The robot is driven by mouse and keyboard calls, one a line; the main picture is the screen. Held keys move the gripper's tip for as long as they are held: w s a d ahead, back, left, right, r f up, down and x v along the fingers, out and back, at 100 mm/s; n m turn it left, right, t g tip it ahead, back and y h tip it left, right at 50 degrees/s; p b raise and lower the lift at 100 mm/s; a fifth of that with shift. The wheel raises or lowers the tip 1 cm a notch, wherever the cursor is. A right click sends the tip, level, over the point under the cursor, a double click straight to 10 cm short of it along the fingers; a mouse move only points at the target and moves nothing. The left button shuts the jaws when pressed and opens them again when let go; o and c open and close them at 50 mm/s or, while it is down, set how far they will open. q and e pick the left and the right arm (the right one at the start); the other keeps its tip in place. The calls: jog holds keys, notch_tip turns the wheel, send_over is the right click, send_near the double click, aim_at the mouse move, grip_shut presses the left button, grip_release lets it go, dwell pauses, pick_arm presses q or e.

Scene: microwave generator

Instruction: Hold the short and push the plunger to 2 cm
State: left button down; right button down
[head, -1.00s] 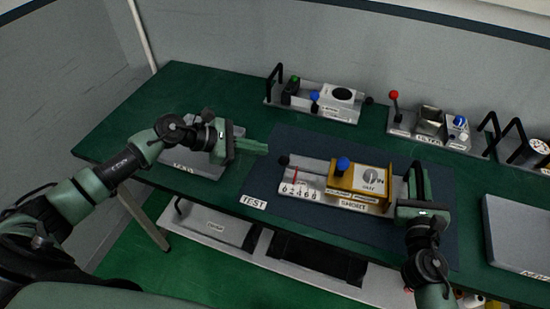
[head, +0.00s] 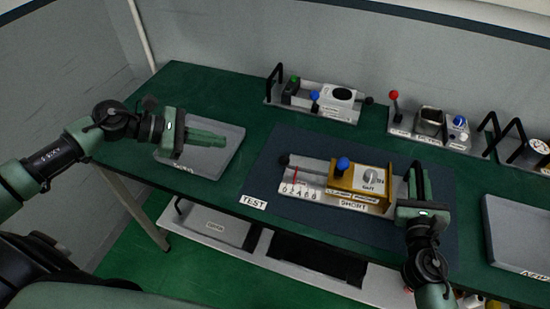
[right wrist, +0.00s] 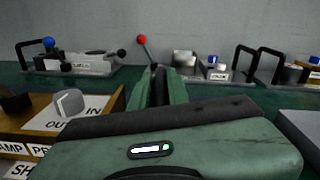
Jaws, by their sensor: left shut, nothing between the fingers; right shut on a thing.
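The short (head: 345,204) lies on the dark test mat. It has a yellow box (head: 350,184) with a blue knob (head: 343,164) and a grey dial (head: 370,175). A white scale (head: 299,192) with a red pointer sits at its left part; the exact reading is too small to tell. The black plunger knob (head: 283,160) is at its left end. My right gripper (head: 419,180) is shut on the short's black handle (right wrist: 159,86) at the right end. My left gripper (head: 224,141) is shut and empty, above the left grey tray, apart from the plunger knob.
The grey tray (head: 226,158) is on the left of the green table. Other units stand along the back: one with a white block (head: 341,97), one with a red-topped lever (head: 394,95), and one with a black handle (head: 513,135). A grey panel (head: 520,235) lies at the right.

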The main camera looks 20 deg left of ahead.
jog(key=shift+s+a+f, duration=0.1)
jog(key=shift+f, duration=0.3)
jog(key=c, duration=1.4)
grip_release()
jog(key=shift+o, duration=0.6)
jog(key=shift+w+r, duration=0.15)
jog(key=shift+w, duration=0.1)
jog(key=shift+s, duration=0.3)
jog(key=s, duration=0.7)
jog(key=s+d, duration=0.1)
jog(key=s, duration=0.3)
jog(key=shift+s, duration=0.2)
jog(key=shift+s, duration=0.1)
